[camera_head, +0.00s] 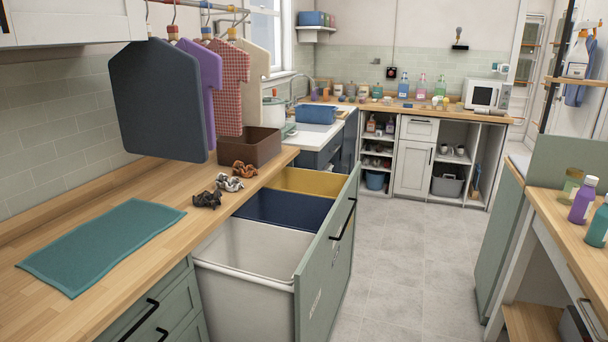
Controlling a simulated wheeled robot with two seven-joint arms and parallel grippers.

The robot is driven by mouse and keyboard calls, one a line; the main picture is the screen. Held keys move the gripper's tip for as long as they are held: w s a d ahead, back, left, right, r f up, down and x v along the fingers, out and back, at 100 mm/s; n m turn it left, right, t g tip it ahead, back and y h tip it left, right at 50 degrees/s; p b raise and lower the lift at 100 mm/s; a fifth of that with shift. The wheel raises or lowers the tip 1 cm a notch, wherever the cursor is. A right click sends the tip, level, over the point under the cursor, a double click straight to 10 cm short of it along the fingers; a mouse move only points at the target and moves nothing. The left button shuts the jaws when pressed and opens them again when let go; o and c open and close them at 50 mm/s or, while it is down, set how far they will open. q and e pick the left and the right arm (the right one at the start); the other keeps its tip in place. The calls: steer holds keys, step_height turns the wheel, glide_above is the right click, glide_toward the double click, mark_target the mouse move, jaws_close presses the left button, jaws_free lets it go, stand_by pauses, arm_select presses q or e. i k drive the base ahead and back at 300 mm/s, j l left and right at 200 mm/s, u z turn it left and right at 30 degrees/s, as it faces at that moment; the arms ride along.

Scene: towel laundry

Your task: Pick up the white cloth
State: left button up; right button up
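No plain white cloth stands out clearly. Three small crumpled cloths lie in a row on the wooden counter: a black one (207,199), a pale pinkish-white one (230,183) and a rust-brown one (244,169). The pale one is between the other two. A cream garment (256,62) hangs on the rail behind other clothes and is partly hidden. A teal towel (104,243) lies flat on the counter at the front left. Neither of my grippers is in view.
An open pull-out drawer holds white (243,260), navy (285,212) and yellow (300,182) bins; the white bin's visible inside looks empty. A brown box (249,146) stands behind the small cloths. Dark, purple and red-checked garments hang over the counter. Grey floor (405,250) is clear.

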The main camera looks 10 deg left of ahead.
mark_target(222, 180)
steer(key=i+z, duration=0.4)
steer(key=i, duration=0.5)
steer(key=i+l+u, duration=0.35)
steer(key=i, duration=0.2)
steer(key=i+l+u, duration=0.2)
steer(key=u, duration=0.25)
steer(key=i+l+u, duration=0.3)
steer(key=u, duration=0.15)
steer(key=i+l+u, duration=0.2)
steer(key=l+u, duration=0.25)
steer(key=i+l+u, duration=0.1)
steer(key=l+u, duration=0.2)
steer(key=u, duration=0.15)
steer(key=i+l+u, duration=0.1)
steer(key=l+u, duration=0.2)
steer(key=l, duration=0.2)
steer(key=l+u, duration=0.3)
steer(key=l, duration=0.25)
steer(key=i, duration=0.05)
